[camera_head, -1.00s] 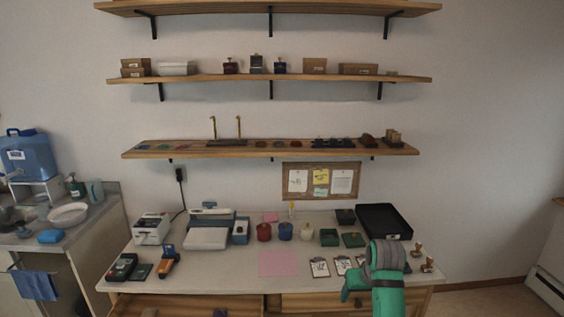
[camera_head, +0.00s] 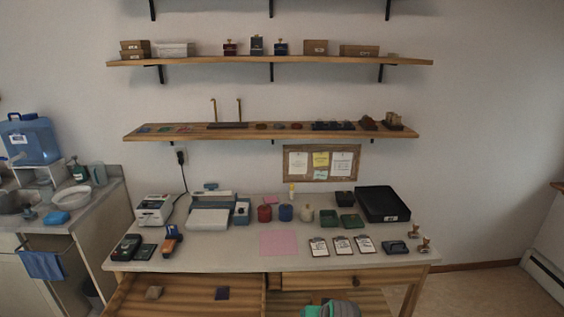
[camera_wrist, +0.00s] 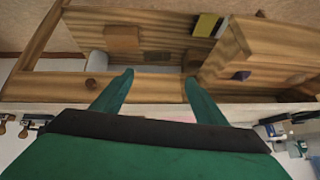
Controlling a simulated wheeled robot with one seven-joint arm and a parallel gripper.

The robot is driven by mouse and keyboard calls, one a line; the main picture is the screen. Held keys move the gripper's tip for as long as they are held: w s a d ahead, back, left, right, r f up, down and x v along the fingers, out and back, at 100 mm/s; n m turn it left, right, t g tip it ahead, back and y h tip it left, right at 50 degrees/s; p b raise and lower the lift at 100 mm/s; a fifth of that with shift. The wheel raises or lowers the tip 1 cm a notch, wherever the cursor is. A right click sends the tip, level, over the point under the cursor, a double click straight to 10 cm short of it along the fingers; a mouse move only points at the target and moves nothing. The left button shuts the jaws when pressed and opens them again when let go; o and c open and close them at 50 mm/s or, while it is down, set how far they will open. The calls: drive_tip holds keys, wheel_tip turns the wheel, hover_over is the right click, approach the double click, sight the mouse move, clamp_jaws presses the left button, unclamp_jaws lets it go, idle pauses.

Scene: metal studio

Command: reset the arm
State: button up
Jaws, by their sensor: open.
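My arm (camera_head: 330,311) shows only as a green and grey piece at the bottom edge of the head view, low in front of the desk. My gripper (camera_wrist: 159,75) shows in the wrist view with its two green fingers spread apart and nothing between them. Its fingertips appear in front of an open drawer compartment holding a brown block (camera_wrist: 123,39) and a yellow item (camera_wrist: 207,25). I cannot tell how far the fingertips are from the drawer.
The desk (camera_head: 225,255) stands ahead, with clipboards (camera_head: 342,246), a black tray (camera_head: 382,204) and devices on it. Shelves (camera_head: 270,131) hang above. A sink counter (camera_head: 88,212) is at left.

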drive_tip(key=s+a+f+m+t, duration=0.1)
drive_tip(key=s+a+f+t, duration=0.2)
drive_tip(key=s+a+f, duration=0.75)
drive_tip(key=s+a+f+m+t, duration=0.1)
drive_tip(key=s+a, duration=0.1)
drive_tip(key=s, duration=1.2)
drive_tip(key=s+r+n+t, duration=0.1)
drive_tip(key=s+r+t, duration=0.1)
drive_tip(key=s+r, duration=0.6)
drive_tip(key=s+r+n+t+h, duration=0.1)
drive_tip(key=s+r+t, duration=0.1)
drive_tip(key=s+r, duration=0.7)
drive_tip(key=s+d, duration=0.1)
drive_tip(key=s, duration=0.7)
drive_tip(key=shift+s, duration=0.2)
drive_tip(key=shift+s, duration=0.1)
